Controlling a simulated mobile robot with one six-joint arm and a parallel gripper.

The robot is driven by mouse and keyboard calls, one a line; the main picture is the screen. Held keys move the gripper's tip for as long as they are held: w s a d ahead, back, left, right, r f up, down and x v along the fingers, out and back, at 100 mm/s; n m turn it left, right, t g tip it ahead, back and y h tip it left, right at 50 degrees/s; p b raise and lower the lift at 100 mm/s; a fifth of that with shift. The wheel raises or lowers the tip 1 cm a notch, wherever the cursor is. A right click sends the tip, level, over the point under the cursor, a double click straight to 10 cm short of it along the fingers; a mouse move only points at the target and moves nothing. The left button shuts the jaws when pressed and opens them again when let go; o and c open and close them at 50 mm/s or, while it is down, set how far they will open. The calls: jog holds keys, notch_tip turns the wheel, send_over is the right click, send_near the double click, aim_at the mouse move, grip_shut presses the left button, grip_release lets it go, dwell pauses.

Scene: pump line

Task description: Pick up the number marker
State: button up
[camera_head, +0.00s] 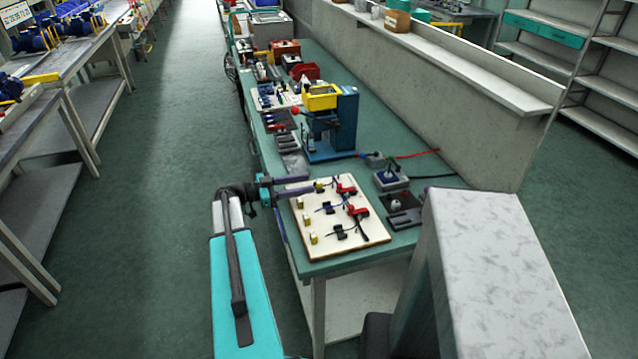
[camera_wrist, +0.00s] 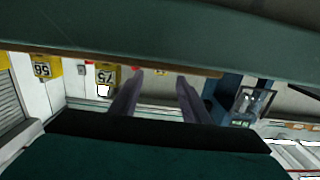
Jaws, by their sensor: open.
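Several small yellow number markers stand on the cream board at the near end of the green bench. In the head view, three line its left edge: the far one (camera_head: 300,203), the middle one (camera_head: 306,219) and the near one (camera_head: 314,238). The wrist view appears upside down; it shows one marker with black digits (camera_wrist: 106,77) and another (camera_wrist: 46,68), both left of my fingers. My gripper (camera_head: 311,182) reaches over the far left corner of the board. Its two purple fingers, also in the wrist view (camera_wrist: 160,76), are apart, with no marker clearly between them.
The cream board (camera_head: 352,252) also carries red and black clamps (camera_head: 346,189). A blue press (camera_head: 335,125) with a yellow bin (camera_head: 320,98) stands behind it. A grey-blue switch box (camera_head: 390,179) and dark tray (camera_head: 403,208) lie to the right. The aisle at left is clear.

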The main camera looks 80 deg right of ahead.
aim_at(319, 181)
jog(key=shift+s+d, duration=0.15)
jog(key=shift+s, duration=0.25)
jog(key=shift+s, duration=0.1)
jog(key=shift+p+x, duration=1.15)
jog(key=shift+x, duration=1.3)
jog(key=shift+d, duration=0.1)
grip_shut()
